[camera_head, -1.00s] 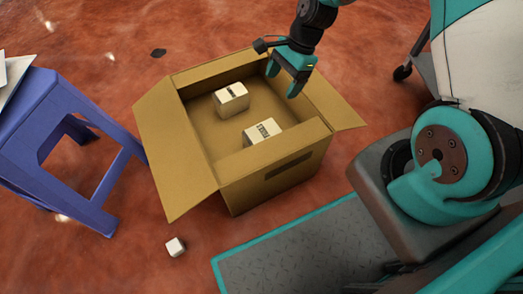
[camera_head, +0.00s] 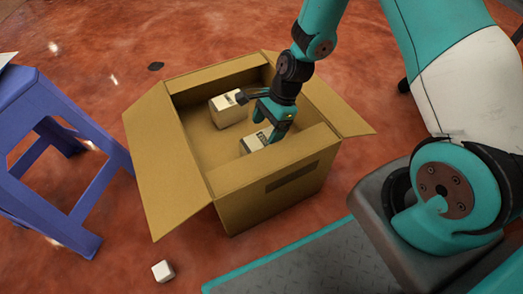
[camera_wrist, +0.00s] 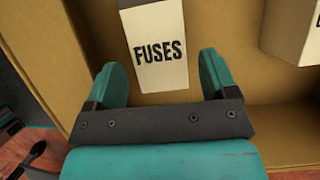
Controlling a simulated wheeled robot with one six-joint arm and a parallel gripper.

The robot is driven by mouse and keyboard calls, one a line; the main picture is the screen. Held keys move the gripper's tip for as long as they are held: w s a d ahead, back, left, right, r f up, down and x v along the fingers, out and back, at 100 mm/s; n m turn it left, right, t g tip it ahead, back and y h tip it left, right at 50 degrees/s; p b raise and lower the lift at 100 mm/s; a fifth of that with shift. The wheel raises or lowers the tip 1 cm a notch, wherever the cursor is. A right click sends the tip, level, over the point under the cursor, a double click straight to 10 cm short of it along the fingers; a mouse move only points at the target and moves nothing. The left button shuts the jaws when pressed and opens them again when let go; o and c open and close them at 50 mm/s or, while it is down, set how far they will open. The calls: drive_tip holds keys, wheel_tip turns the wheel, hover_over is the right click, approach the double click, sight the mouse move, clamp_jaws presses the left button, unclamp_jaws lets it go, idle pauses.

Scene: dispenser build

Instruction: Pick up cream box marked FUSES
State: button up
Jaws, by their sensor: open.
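The cream box marked FUSES (camera_wrist: 158,58) lies in the open cardboard box, and its label reads clearly in the wrist view. In the head view the cream box (camera_head: 254,141) is partly hidden behind my gripper (camera_head: 278,125). In the wrist view my gripper (camera_wrist: 162,80) is open, with one teal finger on each side of the label end of the cream box. There is a gap between each finger and the box, and nothing is held.
The cardboard box (camera_head: 255,182) has raised walls and flaps folded outward. A second cream box (camera_head: 226,112) lies inside it, also at the wrist view's right edge (camera_wrist: 290,32). A blue stool (camera_head: 40,140) stands left. A small white cube (camera_head: 162,271) lies on the floor.

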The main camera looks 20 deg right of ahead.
sight(262, 139)
drive_tip(key=b+x, duration=0.3)
drive_tip(key=x, duration=0.1)
drive_tip(key=shift+s+d+f, duration=0.1)
drive_tip(key=shift+s, duration=0.1)
drive_tip(key=shift+a+f+b, duration=0.2)
drive_tip(key=shift+f+b, duration=0.05)
drive_tip(key=shift+b, duration=0.15)
drive_tip(key=shift+r, duration=0.1)
drive_tip(key=shift+f+p, duration=0.25)
drive_tip(key=shift+p, duration=0.15)
drive_tip(key=c, duration=0.8)
